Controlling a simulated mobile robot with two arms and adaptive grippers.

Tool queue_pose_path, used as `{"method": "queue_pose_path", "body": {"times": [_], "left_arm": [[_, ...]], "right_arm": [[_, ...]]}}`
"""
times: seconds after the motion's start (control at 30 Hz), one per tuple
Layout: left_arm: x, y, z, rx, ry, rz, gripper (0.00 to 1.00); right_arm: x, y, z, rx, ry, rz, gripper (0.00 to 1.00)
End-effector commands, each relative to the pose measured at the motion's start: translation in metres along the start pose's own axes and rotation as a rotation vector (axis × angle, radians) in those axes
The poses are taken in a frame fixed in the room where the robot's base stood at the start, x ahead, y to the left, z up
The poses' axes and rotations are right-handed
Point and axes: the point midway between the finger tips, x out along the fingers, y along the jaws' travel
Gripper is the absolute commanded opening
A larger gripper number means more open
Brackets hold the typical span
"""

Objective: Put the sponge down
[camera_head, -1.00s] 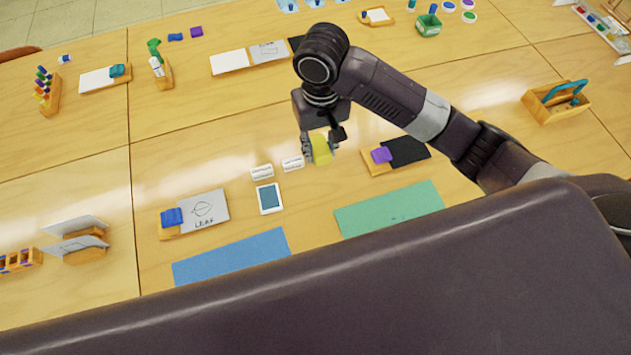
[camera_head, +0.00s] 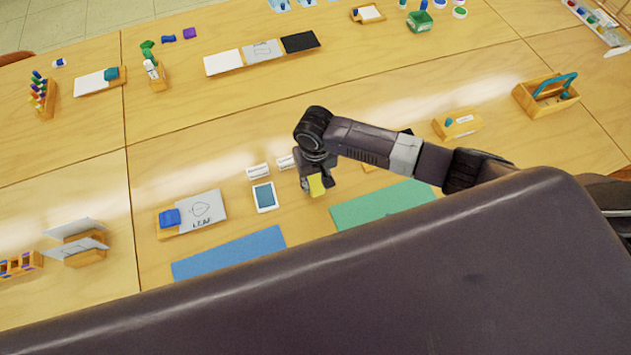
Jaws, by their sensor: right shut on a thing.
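My right gripper (camera_head: 314,188) is shut on a yellow sponge (camera_head: 317,184). It is in the middle of the head view, low over the wooden table (camera_head: 225,130), between the tablet and the green mat. Whether the sponge touches the table, I cannot tell. My left gripper is not in the view.
A white tablet (camera_head: 264,197) and two small white labelled blocks (camera_head: 258,171) lie left of the gripper. A green mat (camera_head: 384,203) and a blue mat (camera_head: 229,253) lie in front. A LEAF card (camera_head: 203,211) is at left; a wooden caddy (camera_head: 546,97) stands at right.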

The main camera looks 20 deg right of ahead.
Motion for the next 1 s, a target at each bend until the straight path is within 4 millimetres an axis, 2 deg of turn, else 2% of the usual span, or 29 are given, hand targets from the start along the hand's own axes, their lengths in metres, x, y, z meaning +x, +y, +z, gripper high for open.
{"method": "queue_pose_path", "body": {"times": [0.37, 0.4, 0.53, 0.83, 1.0], "left_arm": [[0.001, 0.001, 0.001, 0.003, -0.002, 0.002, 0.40], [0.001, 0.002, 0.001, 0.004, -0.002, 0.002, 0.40], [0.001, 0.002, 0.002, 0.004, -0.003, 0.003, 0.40], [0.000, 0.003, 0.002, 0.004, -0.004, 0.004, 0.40], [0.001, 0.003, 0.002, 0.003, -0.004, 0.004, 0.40]], "right_arm": [[0.005, 0.000, 0.000, 0.000, 0.000, 0.000, 0.09], [0.004, 0.000, 0.000, 0.000, 0.001, 0.000, 0.30], [0.004, 0.000, 0.000, 0.000, 0.001, 0.000, 0.44], [0.003, 0.000, 0.000, 0.000, 0.001, 0.001, 0.45], [-0.013, 0.000, -0.001, 0.000, 0.003, -0.001, 0.45]]}}
